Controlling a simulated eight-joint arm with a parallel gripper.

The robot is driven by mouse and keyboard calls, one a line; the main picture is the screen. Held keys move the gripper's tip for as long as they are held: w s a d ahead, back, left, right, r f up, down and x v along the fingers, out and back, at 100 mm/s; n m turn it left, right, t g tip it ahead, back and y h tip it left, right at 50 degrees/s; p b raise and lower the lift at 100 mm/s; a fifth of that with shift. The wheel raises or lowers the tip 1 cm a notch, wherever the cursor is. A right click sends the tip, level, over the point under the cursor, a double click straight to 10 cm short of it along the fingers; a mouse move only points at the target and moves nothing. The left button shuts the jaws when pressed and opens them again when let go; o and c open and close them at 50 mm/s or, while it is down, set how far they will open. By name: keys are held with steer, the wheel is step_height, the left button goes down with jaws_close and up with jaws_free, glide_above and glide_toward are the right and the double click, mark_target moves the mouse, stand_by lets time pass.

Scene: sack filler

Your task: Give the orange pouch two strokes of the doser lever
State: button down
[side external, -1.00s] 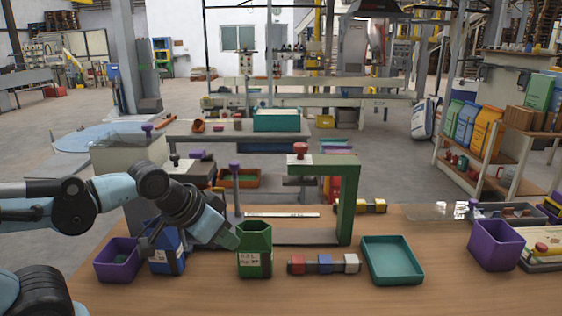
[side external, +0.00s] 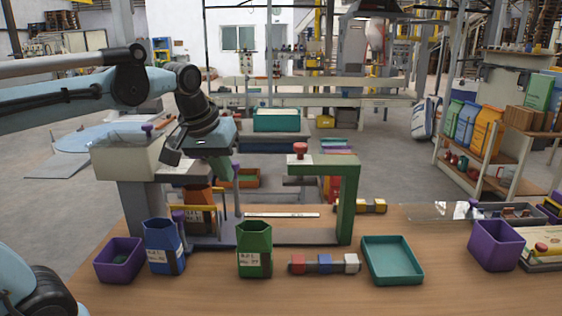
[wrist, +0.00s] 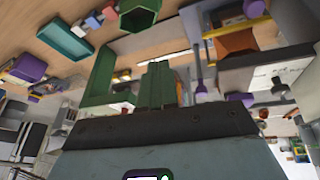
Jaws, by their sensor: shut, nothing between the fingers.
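The orange pouch (side external: 198,195) stands under the doser's hopper (side external: 128,158), behind a yellow bar. It also shows in the wrist view (wrist: 237,43). An upright rod with a purple knob (side external: 236,169) stands to its right, partly behind my gripper; I cannot tell whether this is the doser lever. Another purple knob (side external: 178,215) is at the pouch's lower left. My gripper (side external: 224,170) is shut and empty, angled down above and right of the pouch, overlapping the purple-knobbed rod in the side view. Its fingers show together in the wrist view (wrist: 158,84).
A blue pouch (side external: 163,246), a green pouch (side external: 255,249) and a purple bin (side external: 119,260) stand in front. A green frame with a red knob (side external: 300,148) rises at the right. Small blocks (side external: 325,264) and a teal tray (side external: 392,260) lie beyond the green pouch.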

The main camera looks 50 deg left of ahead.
steer(key=w+a+r+n+g, duration=0.1)
steer(key=a+r+n+g, duration=0.3)
steer(key=a+r+n, duration=0.6)
steer(key=shift+w+a+r, duration=0.15)
steer(key=shift+a, duration=0.85)
steer(key=shift+a+f, duration=0.2)
steer(key=shift+f, duration=1.55)
steer(key=shift+a+f, duration=0.15)
steer(key=shift+f, duration=1.6)
